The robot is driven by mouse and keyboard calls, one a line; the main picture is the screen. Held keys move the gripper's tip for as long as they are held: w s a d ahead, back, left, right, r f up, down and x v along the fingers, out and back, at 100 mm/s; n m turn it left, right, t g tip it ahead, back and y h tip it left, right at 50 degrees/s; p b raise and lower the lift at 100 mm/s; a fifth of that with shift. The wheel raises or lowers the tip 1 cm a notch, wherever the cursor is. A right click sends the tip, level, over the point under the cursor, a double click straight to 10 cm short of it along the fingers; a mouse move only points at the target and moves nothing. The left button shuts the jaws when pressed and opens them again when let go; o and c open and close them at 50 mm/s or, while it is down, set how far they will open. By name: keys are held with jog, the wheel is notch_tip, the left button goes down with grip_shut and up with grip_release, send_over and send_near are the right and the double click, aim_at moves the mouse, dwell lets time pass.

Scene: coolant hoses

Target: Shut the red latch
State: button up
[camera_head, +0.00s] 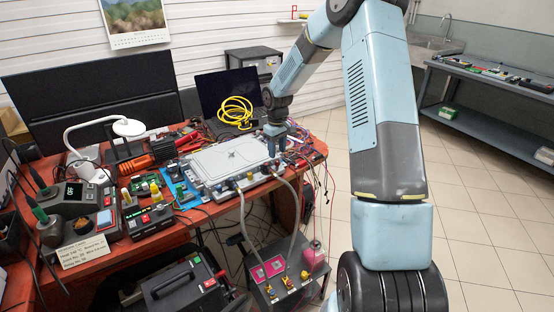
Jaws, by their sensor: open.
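A light grey flat case (228,160) lies on the red-orange workbench, with small hose fittings (250,176) along its front edge. Two grey hoses (243,220) run from these fittings down to a dark grey unit (262,288) on the floor, which has pink panels and yellowish fittings on top. My gripper (276,150) points down at the right end of the case, close to the rightmost fitting; the jaws are open, and I cannot tell whether they touch anything. I cannot make out the red latch for sure; it is too small or hidden near my gripper.
Left of the case are power supplies (150,221), a white lamp (129,128) and circuit boards. A laptop (230,92) with a coiled yellow cable (236,111) stands behind. Red wires hang over the right edge. A black case (182,290) stands below. Floor at right is clear.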

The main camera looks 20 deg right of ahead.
aim_at(277, 161)
jog(key=shift+f, duration=2.35)
jog(key=shift+c, duration=0.2)
